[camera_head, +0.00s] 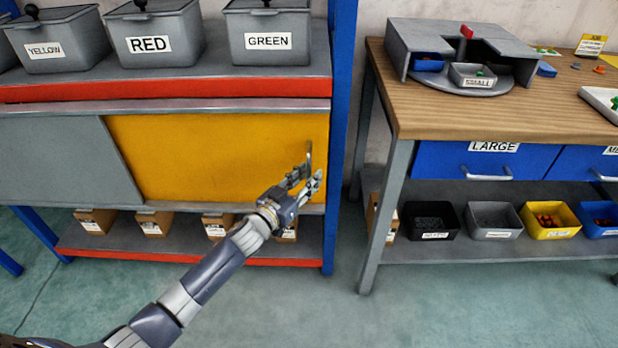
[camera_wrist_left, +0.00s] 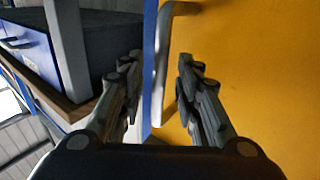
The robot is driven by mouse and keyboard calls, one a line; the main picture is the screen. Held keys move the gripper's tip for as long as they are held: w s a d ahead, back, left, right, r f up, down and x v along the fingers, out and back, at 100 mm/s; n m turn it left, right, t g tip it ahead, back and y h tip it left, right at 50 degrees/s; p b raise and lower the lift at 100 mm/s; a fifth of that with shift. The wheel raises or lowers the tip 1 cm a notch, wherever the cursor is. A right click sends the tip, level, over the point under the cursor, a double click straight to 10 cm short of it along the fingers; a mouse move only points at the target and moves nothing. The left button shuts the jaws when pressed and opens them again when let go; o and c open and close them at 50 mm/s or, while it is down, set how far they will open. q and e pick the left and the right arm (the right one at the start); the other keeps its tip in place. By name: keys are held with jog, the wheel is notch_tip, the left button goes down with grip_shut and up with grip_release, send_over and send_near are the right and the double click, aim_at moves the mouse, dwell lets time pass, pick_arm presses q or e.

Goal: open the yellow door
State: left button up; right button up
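The yellow door (camera_head: 205,150) is a flat sliding-style panel in the shelf unit, beside a grey panel (camera_head: 65,162) on its left. A metal bar handle (camera_head: 309,158) stands upright near the door's right edge. My left gripper (camera_head: 306,177) is in front of the handle's lower part. In the left wrist view, the fingers are open and apart, with the handle (camera_wrist_left: 161,62) between them and the yellow door (camera_wrist_left: 255,70) behind on the right. I cannot tell whether a finger touches the handle. My right gripper is in neither view.
A blue post (camera_head: 341,110) stands just right of the door. Lidded bins, including the red-labelled one (camera_head: 155,35), sit on the shelf above. Small cardboard boxes (camera_head: 154,223) are on the shelf below. A wooden workbench (camera_head: 440,105) stands to the right. The floor (camera_head: 440,310) in front is clear.

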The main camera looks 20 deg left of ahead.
pick_arm(q)
jog(key=shift+w+d, duration=0.2)
jog(key=shift+w, duration=0.35)
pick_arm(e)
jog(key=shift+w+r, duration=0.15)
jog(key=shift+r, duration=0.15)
pick_arm(q)
grip_shut()
